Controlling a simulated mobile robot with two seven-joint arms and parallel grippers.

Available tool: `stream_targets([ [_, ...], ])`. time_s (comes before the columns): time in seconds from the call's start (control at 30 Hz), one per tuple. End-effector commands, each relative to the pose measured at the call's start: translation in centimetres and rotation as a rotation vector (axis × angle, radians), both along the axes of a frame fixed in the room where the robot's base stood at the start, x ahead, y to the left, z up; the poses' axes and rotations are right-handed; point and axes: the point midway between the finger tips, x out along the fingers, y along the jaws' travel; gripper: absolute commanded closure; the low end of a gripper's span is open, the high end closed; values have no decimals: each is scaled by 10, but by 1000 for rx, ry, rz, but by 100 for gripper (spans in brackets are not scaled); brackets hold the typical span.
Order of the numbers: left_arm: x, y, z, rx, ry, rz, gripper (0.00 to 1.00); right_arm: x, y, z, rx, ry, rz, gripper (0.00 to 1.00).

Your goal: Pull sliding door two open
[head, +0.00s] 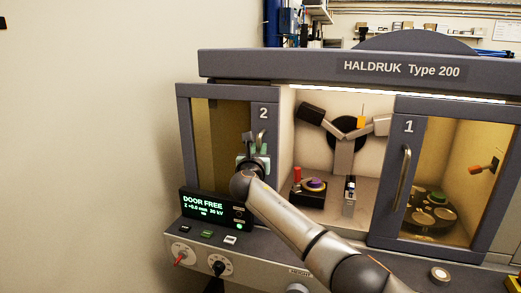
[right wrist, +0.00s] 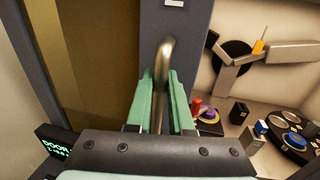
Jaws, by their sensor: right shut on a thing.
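Sliding door two (head: 222,149) has a dark grey frame, an amber window and a "2" label, and stands at the left of the HALDRUK cabinet. Its metal bar handle (right wrist: 164,75) is upright. My right gripper (head: 254,152) is at this handle, with its green fingers (right wrist: 160,100) on both sides of the bar and shut on it. The lower part of the handle is hidden by the gripper in the head view. A wide gap right of door two shows the cabinet's inside. My left gripper is not in view.
Door one (head: 408,175), with its own handle (head: 402,178), is at the right. Inside are a metal arm assembly (head: 346,135) and a purple-topped part (head: 316,184). A display (head: 213,207) reading "DOOR FREE" and knobs stand below door two. A bare wall is at the left.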

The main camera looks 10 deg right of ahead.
Motion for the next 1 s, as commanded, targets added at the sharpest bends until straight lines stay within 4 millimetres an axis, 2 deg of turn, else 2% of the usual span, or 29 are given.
stream_targets([
  [0.03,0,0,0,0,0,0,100,0,-1,0,0,0,-1,100],
  [0.07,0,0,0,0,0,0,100,0,-1,0,1,1,-1,79],
  [0.33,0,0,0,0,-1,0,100,0,-1,0,0,1,-1,50],
  [0.7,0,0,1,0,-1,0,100,-3,0,0,1,0,0,50],
  [1.0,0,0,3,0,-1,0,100,-25,9,-1,3,1,2,50],
])
